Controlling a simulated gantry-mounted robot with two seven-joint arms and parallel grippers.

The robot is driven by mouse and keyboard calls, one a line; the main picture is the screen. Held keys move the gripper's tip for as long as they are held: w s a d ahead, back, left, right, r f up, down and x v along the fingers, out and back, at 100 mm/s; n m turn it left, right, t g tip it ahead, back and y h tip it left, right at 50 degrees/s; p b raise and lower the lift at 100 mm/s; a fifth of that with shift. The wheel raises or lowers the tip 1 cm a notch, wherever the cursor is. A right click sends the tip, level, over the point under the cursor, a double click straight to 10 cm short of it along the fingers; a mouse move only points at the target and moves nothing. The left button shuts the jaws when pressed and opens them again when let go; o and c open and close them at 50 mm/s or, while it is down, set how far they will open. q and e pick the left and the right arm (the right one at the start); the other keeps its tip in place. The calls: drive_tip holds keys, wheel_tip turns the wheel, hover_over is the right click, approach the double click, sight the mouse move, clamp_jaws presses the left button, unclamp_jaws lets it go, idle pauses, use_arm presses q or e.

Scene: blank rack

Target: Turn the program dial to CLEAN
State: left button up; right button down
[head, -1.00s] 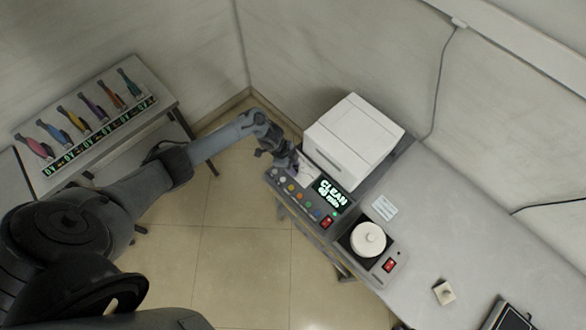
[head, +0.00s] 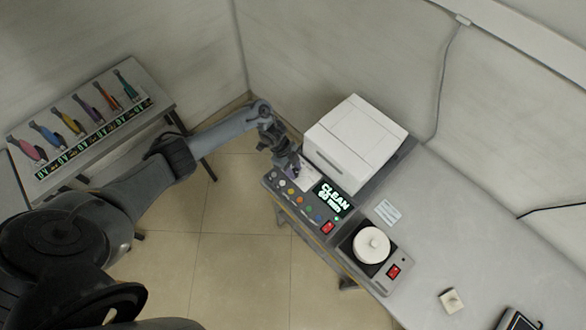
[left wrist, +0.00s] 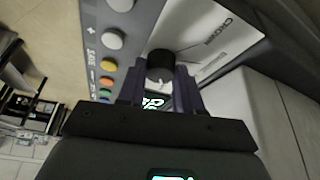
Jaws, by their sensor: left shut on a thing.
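The program dial (left wrist: 160,66) is a round black knob on a pale, lettered plate. In the left wrist view it sits between the fingers of my left gripper (left wrist: 160,88), which is shut on it. In the head view my left gripper (head: 288,166) reaches down onto the left end of the control panel and hides the dial. The panel's display (head: 332,198) reads CLEAN in bright letters, with a smaller line below it. The dial's pointer cannot be made out. My right gripper is not in view.
Coloured buttons (head: 297,201) and a red switch (head: 327,227) line the panel's front. A white box-shaped unit (head: 355,140) stands right behind it. A round white lidded item (head: 371,244) sits to the right.

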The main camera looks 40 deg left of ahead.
use_arm(q)
drive_tip(key=o, duration=1)
drive_tip(key=shift+a+r, duration=0.25)
drive_tip(key=shift+r, duration=0.25)
drive_tip(key=v, duration=0.9)
drive_tip(key=shift+s+a+r, duration=0.1)
drive_tip(key=shift+r, duration=0.2)
